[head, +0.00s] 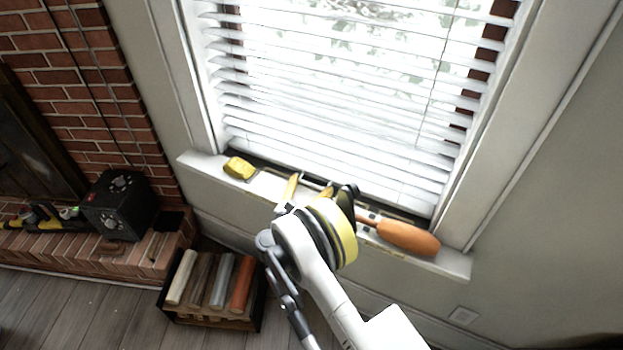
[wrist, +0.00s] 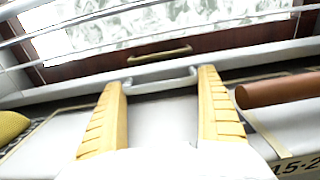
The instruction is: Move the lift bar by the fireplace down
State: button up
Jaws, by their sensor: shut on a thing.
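The lift bar is a pale U-shaped handle at the foot of the window, above the sill. In the wrist view the lift bar (wrist: 162,74) spans between my two yellow fingertips. My gripper (head: 309,187) reaches the sill from the front in the head view, with its fingers around the bar's ends and shut on it. In the head view my wrist and gripper hide most of the bar. A thin brass handle (wrist: 160,56) shows just behind the bar in the wrist view.
On the white sill (head: 452,262) lie a yellow sponge-like block (head: 239,168) to the left and an orange-handled tool (head: 408,238) close on the right. White blinds (head: 330,90) hang above. A black box (head: 120,205) stands on the brick hearth; a crate of rolls (head: 212,320) is below.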

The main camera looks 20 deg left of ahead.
jog(key=shift+d+f, duration=0.15)
jog(key=o, duration=1.2)
jog(key=shift+w, duration=0.1)
send_near(321, 152)
jog(key=w, duration=0.4)
jog(key=shift+w+d, duration=0.25)
jog(key=shift+d, duration=0.15)
